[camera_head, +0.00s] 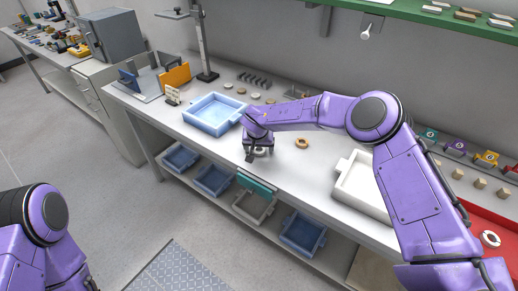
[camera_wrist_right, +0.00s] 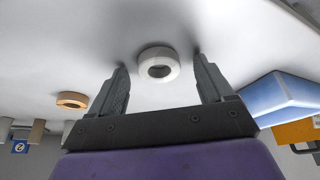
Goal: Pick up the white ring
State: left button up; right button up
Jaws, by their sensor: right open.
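The white ring (camera_wrist_right: 159,65) lies flat on the workbench and shows between and just beyond the two fingers in the right wrist view. In the head view the white ring (camera_head: 262,151) is partly hidden under my right gripper (camera_head: 252,152), close to the bench's front edge. My right gripper also shows in the right wrist view (camera_wrist_right: 160,85), with its fingers spread and nothing between them held. The fingers point down toward the bench around the ring's sides; contact is not visible. My left arm shows at the lower left, but its gripper is out of view.
An orange-brown ring (camera_head: 302,142) lies near the white ring, and it shows in the right wrist view (camera_wrist_right: 72,99). A blue tray (camera_head: 214,128) stands left of my gripper. A white tray (camera_head: 345,190) stands to the right. Bins sit on the shelf below.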

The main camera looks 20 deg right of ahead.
jog(key=shift+s+r, duration=0.1)
jog(key=shift+s, duration=0.05)
jog(key=c, duration=1.1)
jog(key=shift+c, duration=0.2)
